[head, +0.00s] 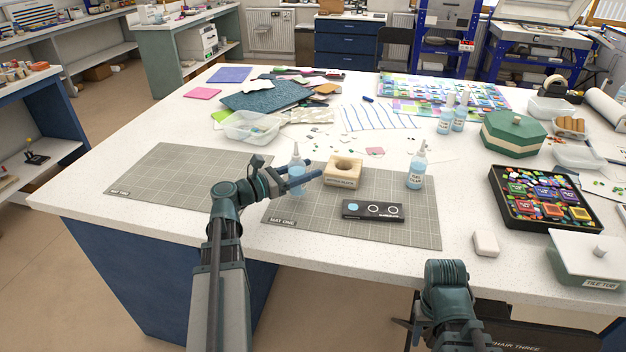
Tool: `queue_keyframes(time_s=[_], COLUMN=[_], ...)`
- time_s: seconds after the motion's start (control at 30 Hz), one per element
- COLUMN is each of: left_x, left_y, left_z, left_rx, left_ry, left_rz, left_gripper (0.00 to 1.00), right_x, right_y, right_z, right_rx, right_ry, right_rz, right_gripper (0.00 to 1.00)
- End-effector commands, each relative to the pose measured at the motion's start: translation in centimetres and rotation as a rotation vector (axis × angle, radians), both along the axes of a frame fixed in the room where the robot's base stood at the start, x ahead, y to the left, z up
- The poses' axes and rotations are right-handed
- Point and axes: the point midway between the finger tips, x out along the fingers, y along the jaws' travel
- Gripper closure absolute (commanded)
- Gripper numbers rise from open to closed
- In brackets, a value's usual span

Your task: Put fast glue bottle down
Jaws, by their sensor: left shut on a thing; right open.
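A clear glue bottle (296,165) with pale blue liquid and a nozzle stands upright at the upper edge of mat one. My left gripper (301,178) is shut on it from the left, its dark blue fingers across the bottle's body. I cannot read this bottle's label, and cannot tell whether its base touches the mat. A similar bottle (416,168) with a white label stands on the right of the mat. A wooden block with a round hole (343,171) sits just right of the held bottle. My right arm shows at the lower right, but I cannot make out its gripper.
A black panel with round marks (373,210) lies on mat one (330,228), in front of the block. Mat two (165,175) is bare. A clear tray (250,126) lies behind. A white block (486,243) and a tile tray (545,198) are right.

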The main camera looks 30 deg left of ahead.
Motion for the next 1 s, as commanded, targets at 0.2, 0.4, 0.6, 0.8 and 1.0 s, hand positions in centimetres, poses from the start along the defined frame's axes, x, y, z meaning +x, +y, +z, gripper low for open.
queue_keyframes(time_s=[0.2, 0.4, 0.6, 0.8, 1.0], left_x=[-0.9, -1.0, -1.0, -0.9, -0.9], left_y=[1.0, 1.1, 1.0, 1.0, 1.0], left_z=[-2.9, -2.6, -3.1, -2.9, -2.9], left_rx=[0.0, 0.0, 0.0, 0.0, 0.0], left_ry=[0.0, 0.0, 0.0, 0.0, 0.0], left_rz=[0.004, 0.004, 0.004, 0.004, 0.004], left_gripper=[0.6, 0.6, 0.6, 0.14, 0.14], right_x=[0.0, 0.0, 0.0, 0.0, 0.0], right_y=[0.0, 0.0, 0.0, 0.0, 0.0], right_z=[-2.9, -2.6, -3.1, -2.9, -2.9], right_rx=[0.0, 0.0, 0.0, 0.0, 0.0], right_ry=[0.0, 0.0, 0.0, 0.0, 0.0], right_rz=[0.001, 0.001, 0.001, 0.0, 0.0], right_gripper=[0.5, 0.5, 0.5, 0.5, 0.5])
